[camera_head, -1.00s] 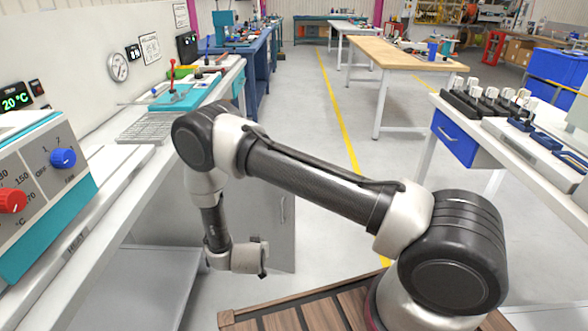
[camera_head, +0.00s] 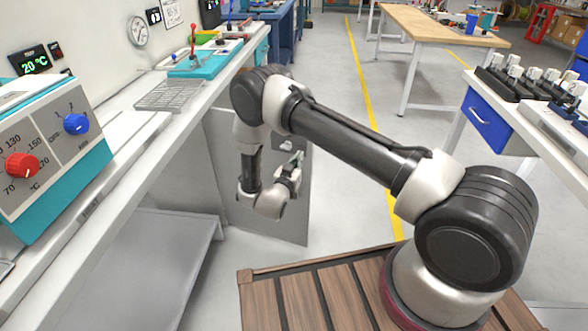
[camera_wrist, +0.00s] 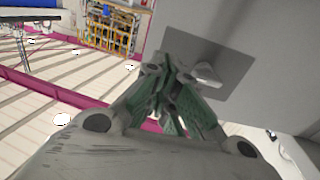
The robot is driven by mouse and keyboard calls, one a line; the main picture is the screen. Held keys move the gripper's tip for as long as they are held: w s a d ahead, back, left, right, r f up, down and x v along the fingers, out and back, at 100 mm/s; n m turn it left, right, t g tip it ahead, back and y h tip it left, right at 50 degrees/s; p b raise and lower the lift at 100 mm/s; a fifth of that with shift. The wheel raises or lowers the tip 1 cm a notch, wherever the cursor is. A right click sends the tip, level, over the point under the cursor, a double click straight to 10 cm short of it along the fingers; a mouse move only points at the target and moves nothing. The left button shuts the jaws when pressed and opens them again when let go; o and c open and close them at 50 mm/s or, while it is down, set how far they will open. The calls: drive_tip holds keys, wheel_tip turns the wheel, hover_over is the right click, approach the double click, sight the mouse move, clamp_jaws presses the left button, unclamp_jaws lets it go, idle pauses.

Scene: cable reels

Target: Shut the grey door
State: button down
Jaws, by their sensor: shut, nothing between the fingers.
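The grey door (camera_head: 298,218) stands open below the left bench, its panel sticking out into the aisle. My gripper (camera_head: 298,160) is in front of the panel, its fingers pointing up, near a small light fitting on the door. In the wrist view the closed fingers (camera_wrist: 160,68) are empty and lie beside a pale handle (camera_wrist: 207,73) on a darker plate (camera_wrist: 218,62) of a grey surface, apparently the door (camera_wrist: 265,40). I cannot tell whether the fingertips touch it. My arm hides part of the door's upper area in the head view.
The left bench (camera_head: 120,140) carries a control box (camera_head: 60,140) with red and blue knobs and a wire rack (camera_head: 170,94). A lower grey shelf (camera_head: 160,250) lies under it. The aisle floor (camera_head: 350,190) right of the door is clear.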

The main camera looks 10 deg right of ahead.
drive_tip(key=shift+x, duration=2.7)
